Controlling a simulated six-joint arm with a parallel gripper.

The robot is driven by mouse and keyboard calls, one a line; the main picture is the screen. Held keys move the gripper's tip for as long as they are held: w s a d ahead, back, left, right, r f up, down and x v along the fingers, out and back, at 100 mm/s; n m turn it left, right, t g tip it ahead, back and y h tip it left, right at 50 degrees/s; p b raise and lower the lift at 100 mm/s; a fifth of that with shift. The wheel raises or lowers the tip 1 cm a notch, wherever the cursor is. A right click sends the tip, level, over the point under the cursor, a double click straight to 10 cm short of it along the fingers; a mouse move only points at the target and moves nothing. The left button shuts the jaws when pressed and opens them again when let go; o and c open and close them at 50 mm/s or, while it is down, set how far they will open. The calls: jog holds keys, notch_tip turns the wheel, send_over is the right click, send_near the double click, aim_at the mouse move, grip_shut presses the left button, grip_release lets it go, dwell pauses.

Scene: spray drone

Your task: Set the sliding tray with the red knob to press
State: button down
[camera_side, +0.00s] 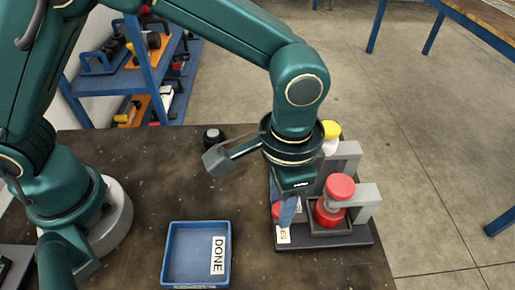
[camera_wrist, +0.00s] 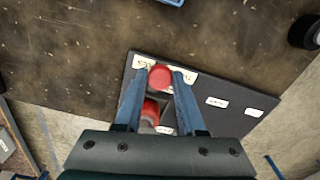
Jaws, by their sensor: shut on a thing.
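My gripper (camera_side: 287,208) points down at the left end of a dark fixture plate. In the wrist view its two blue fingers (camera_wrist: 160,74) are closed on either side of a round red knob (camera_wrist: 160,78). In the side view only a sliver of that knob (camera_side: 276,210) shows beside the fingers. A white label (camera_side: 283,236) lies at the knob's end of the plate, partly covered. A red-capped part (camera_side: 340,187) sits in a dark square tray frame (camera_side: 318,231) under a grey bracket. The tray's exact slide position is hidden.
A yellow-capped white part (camera_side: 330,131) and another grey bracket (camera_side: 348,153) stand behind. More small labels (camera_wrist: 217,102) lie on the plate, unreadable. A blue DONE bin (camera_side: 170,255) and a black round item (camera_side: 213,138) are to the left. The table between bin and plate is clear.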

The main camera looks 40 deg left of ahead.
jog(key=shift+s+d, duration=0.2)
jog(key=shift+s, duration=0.05)
jog(key=c, duration=0.5)
grip_release()
jog(key=shift+w, duration=0.1)
jog(key=shift+r, duration=2.6)
jog(key=shift+a, duration=0.1)
